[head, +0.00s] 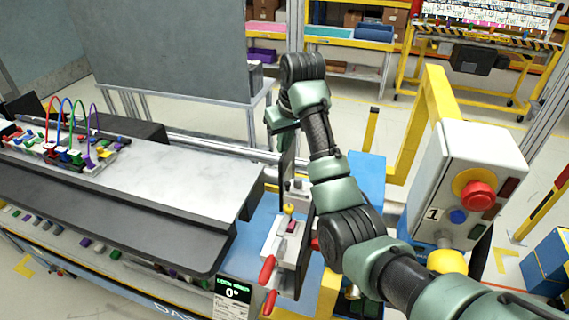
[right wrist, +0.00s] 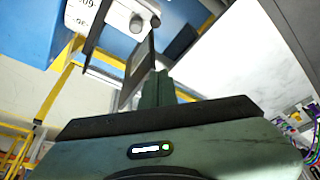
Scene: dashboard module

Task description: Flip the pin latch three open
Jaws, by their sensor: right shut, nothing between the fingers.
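My right arm reaches across the head view and bends down, with its green hand (head: 283,118) above a small fixture. In the right wrist view the narrow green fingers of my right gripper (right wrist: 157,88) are together and empty. They stand close beside a dark upright plate (right wrist: 138,72). Beyond it is a white block (right wrist: 82,14) with a label partly reading "009" and rounded grey pins (right wrist: 138,22). In the head view the white fixture (head: 282,238) has red handles (head: 267,270) and a yellow knob (head: 288,208). I cannot tell which part is latch three. My left gripper is out of view.
A long grey-topped dashboard module (head: 170,165) lies left of the hand. Coloured cables (head: 70,120) arch at its far left. A control box (head: 475,185) with a red button stands at right, near a yellow post (head: 440,105). A small screen (head: 233,290) sits at the front.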

